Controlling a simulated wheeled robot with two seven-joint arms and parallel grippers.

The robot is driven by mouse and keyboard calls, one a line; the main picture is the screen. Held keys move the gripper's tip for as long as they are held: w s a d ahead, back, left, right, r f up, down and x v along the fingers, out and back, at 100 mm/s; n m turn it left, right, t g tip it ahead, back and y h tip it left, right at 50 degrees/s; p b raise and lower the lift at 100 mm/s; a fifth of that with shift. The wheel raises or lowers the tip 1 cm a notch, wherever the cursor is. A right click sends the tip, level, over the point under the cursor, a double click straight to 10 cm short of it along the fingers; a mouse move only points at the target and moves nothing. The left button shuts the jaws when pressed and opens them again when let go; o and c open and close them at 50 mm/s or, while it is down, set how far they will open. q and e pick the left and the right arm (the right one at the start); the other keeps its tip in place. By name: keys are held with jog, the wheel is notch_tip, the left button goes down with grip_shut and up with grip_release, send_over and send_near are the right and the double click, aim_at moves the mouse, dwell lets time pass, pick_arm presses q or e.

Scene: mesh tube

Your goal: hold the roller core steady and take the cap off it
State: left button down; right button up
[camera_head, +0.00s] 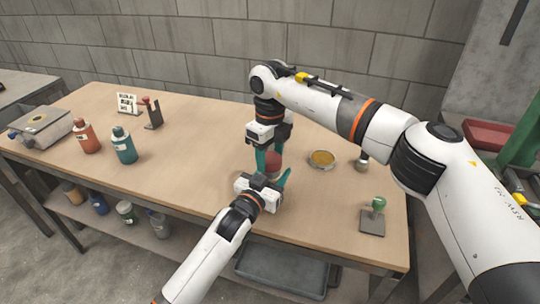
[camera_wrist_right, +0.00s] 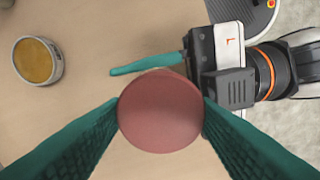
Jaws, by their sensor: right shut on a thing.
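A red round piece, by its look the cap (camera_head: 272,166), is above the table near its middle. In the right wrist view this red disc (camera_wrist_right: 160,110) fills the space between the teal fingers. My right gripper (camera_head: 268,158) comes down from above and is shut on it. The roller core under the disc is hidden or cannot be told apart. My left gripper (camera_head: 266,180) comes in low from the front, beside the red piece. One of its teal fingers (camera_wrist_right: 145,66) passes along the disc's edge; the other is hidden, so its grip is unclear.
A dish with yellow contents (camera_head: 321,159) and a small metal piece (camera_head: 361,162) stand to the right. A green knob on a stand (camera_head: 377,204) is near the front right. Orange (camera_head: 86,137) and teal (camera_head: 124,147) bottles stand left.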

aim_at(270, 157)
jog(key=shift+r, duration=2)
pick_arm(q)
jog(key=c, duration=0.6)
grip_release()
jog(key=shift+o, duration=0.2)
